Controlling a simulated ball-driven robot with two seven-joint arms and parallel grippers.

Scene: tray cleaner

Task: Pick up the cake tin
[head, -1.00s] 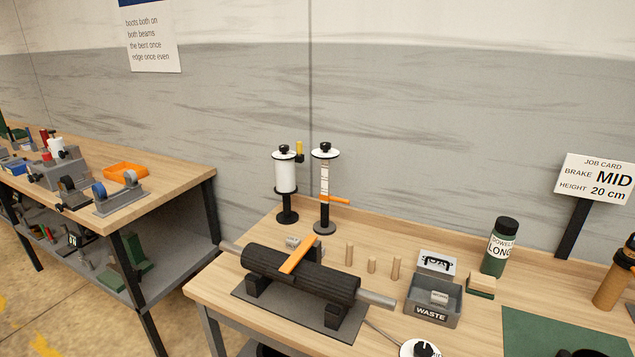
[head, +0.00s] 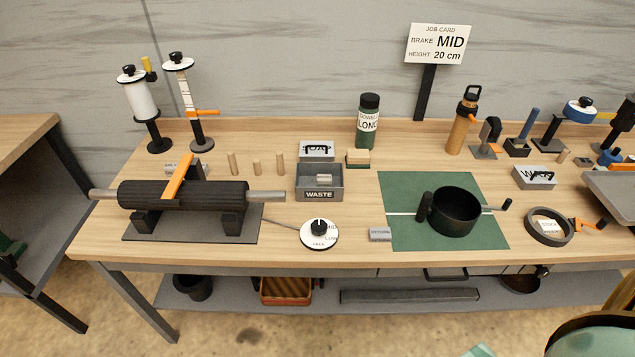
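Nothing in the head view is plainly marked as the cake tin, and I cannot tell which vessel it is. A round black open pot (head: 456,214) with side handles stands upright on the green mat (head: 400,185) on the workbench. On the shelf below are a dark round pot (head: 193,288) at the left, a reddish rectangular tin (head: 286,291) and a dark shallow bowl (head: 520,284) at the right, all partly hidden by the bench edge. Neither of my grippers shows in the head view.
A dark roller on a stand (head: 185,195), a grey waste bin (head: 320,188) and a white dial (head: 319,234) stand left of the mat. A dark ring (head: 549,227) lies right of it. Bottles and the job card sign (head: 438,44) are behind. Bare floor shows in front.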

